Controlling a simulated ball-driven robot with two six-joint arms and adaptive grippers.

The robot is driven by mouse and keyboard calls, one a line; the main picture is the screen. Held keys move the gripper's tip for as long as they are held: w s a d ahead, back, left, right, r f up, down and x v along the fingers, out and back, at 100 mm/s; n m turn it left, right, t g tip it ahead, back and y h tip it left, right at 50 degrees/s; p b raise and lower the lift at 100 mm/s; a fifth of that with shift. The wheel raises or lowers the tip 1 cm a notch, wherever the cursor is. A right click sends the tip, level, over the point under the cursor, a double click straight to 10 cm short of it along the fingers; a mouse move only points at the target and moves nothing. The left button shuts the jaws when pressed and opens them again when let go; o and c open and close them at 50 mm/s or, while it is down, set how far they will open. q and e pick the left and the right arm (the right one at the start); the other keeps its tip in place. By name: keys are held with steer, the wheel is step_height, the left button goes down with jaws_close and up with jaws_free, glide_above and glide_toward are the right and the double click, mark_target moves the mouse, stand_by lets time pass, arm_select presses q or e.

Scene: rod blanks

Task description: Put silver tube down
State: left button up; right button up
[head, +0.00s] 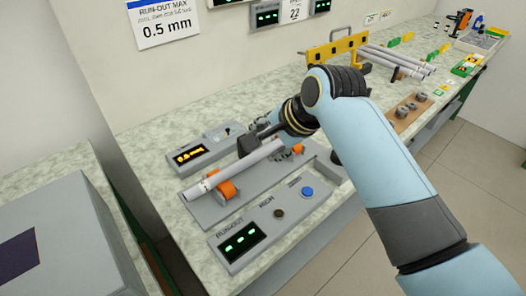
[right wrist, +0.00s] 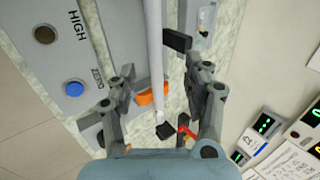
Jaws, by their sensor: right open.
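The silver tube (head: 240,164) lies slanted across the orange rollers of the grey run-out fixture. The near-left orange roller (head: 226,190) is under its left part; another orange roller (right wrist: 150,94) is beside its other end in the right wrist view. My right gripper (head: 268,140) is over the tube's upper-right part, which it partly hides in the head view. In the right wrist view the gripper (right wrist: 165,78) is open, with its fingers on either side of the tube (right wrist: 154,45) and a visible gap to it. My left gripper is not in view.
A control panel with a green display (head: 240,240), a brown button and a blue button (head: 307,191) is in front. An amber display (head: 189,155) stands behind. A yellow rack (head: 336,50) and several silver tubes (head: 400,62) are further back along the bench.

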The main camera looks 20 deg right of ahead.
mark_target(254, 157)
steer(key=x, duration=1)
steer(key=shift+s+d+f+b, duration=0.25)
steer(key=shift+s+d+b, duration=0.05)
steer(key=shift+d+b, duration=0.1)
steer(key=shift+s, duration=0.1)
steer(key=shift+c, duration=0.3)
jaws_close()
